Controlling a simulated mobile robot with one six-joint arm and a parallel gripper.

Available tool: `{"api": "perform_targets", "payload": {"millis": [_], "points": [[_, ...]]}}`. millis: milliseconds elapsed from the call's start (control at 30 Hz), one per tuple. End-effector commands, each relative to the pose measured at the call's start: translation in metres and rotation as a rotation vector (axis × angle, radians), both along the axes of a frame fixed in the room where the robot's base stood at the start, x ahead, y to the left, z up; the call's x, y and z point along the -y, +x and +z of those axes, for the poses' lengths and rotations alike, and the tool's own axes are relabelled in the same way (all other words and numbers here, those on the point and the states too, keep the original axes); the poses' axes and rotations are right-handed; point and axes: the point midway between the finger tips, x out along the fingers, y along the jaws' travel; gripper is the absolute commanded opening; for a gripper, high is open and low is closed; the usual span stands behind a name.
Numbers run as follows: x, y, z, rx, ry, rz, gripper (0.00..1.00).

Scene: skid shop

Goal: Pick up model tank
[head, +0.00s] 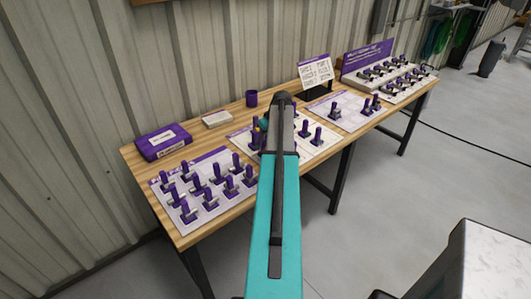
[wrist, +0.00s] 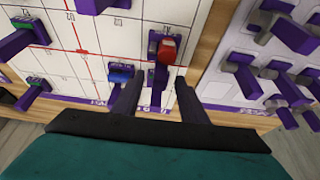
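My gripper (wrist: 156,84) is open in the wrist view, its two dark fingers apart over the front edge of a white gridded mat (wrist: 105,35). A purple model with a red round end (wrist: 165,50) stands just beyond and between the fingertips. Its purple lower part reaches between the fingers, and I see no contact. A purple model with a blue part (wrist: 120,73) is close by the left finger. I cannot tell which of these small models is the tank. In the head view my arm hides the gripper and part of this mat.
The wooden table (head: 135,160) stands along a corrugated wall. A mat with several purple models (head: 210,180) is at the left, seen at right in the wrist view. A purple box (head: 163,142), purple cup (head: 251,98), sign (head: 316,72) and rack (head: 388,75) stand farther back.

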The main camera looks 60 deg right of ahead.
Motion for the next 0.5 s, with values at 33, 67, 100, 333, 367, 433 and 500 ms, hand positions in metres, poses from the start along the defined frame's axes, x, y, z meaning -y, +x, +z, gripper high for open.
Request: {"api": "perform_targets", "payload": {"millis": [33, 67, 100, 333, 367, 433, 500], "points": [[-0.0001, 0.0, 0.0, 0.0, 0.0, 0.0, 0.39], [-0.0001, 0.0001, 0.0, 0.0, 0.0, 0.0, 0.39], [-0.0002, 0.0002, 0.0, 0.0, 0.0, 0.0, 0.39], [-0.0003, 0.0003, 0.0002, 0.0, 0.0, 0.0, 0.39], [-0.0003, 0.0003, 0.0002, 0.0, 0.0, 0.001, 0.39], [-0.0004, 0.0003, 0.0003, 0.0, 0.0, 0.001, 0.29], [-0.0004, 0.0004, 0.0002, 0.0, 0.0, 0.001, 0.17]]}}
